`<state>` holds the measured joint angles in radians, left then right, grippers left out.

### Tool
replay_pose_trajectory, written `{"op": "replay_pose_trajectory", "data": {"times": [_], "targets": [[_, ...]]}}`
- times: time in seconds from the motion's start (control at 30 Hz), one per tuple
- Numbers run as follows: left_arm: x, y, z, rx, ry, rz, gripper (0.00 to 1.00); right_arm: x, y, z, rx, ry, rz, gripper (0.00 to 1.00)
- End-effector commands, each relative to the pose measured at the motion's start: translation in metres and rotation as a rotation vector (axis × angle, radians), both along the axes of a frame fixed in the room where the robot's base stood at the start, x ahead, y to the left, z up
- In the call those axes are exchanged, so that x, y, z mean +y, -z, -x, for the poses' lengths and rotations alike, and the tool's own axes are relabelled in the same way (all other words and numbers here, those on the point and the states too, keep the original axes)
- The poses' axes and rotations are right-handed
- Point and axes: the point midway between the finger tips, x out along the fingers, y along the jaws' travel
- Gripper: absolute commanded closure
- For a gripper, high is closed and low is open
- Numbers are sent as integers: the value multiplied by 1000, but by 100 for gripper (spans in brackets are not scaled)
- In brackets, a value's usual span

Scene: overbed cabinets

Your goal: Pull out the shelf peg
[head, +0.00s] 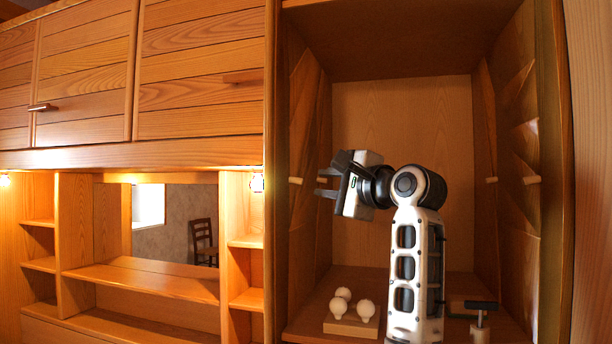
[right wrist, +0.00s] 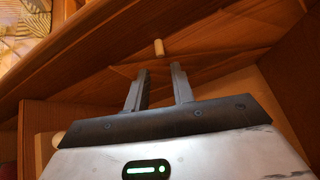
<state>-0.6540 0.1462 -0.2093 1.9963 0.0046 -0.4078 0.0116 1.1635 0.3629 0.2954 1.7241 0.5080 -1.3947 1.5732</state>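A pale shelf peg (head: 295,180) sticks out of the left inner wall of the open cabinet. In the right wrist view a peg (right wrist: 158,47) stands just beyond the fingertips, roughly in line with the gap between them. My right gripper (head: 325,182) points left toward that wall, short of the peg. Its two fingers (right wrist: 160,72) are apart with nothing between them. Two more pegs, a nearer one (head: 532,180) and a farther one (head: 491,180), show on the right inner wall. My left gripper is not in view.
On the cabinet floor (head: 312,310) are a small wooden block with white round knobs (head: 366,308) and a black-handled object (head: 480,306) at right, partly behind my arm. The side walls limit room left and right. Closed overhead doors (head: 200,60) and open shelves (head: 140,280) lie left.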

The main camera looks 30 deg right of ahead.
Motion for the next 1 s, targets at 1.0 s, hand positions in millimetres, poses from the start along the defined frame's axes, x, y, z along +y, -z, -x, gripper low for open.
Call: {"op": "replay_pose_trajectory", "data": {"times": [1.0], "targets": [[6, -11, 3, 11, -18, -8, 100, 5, -3, -79, 0, 0, 2, 100]]}}
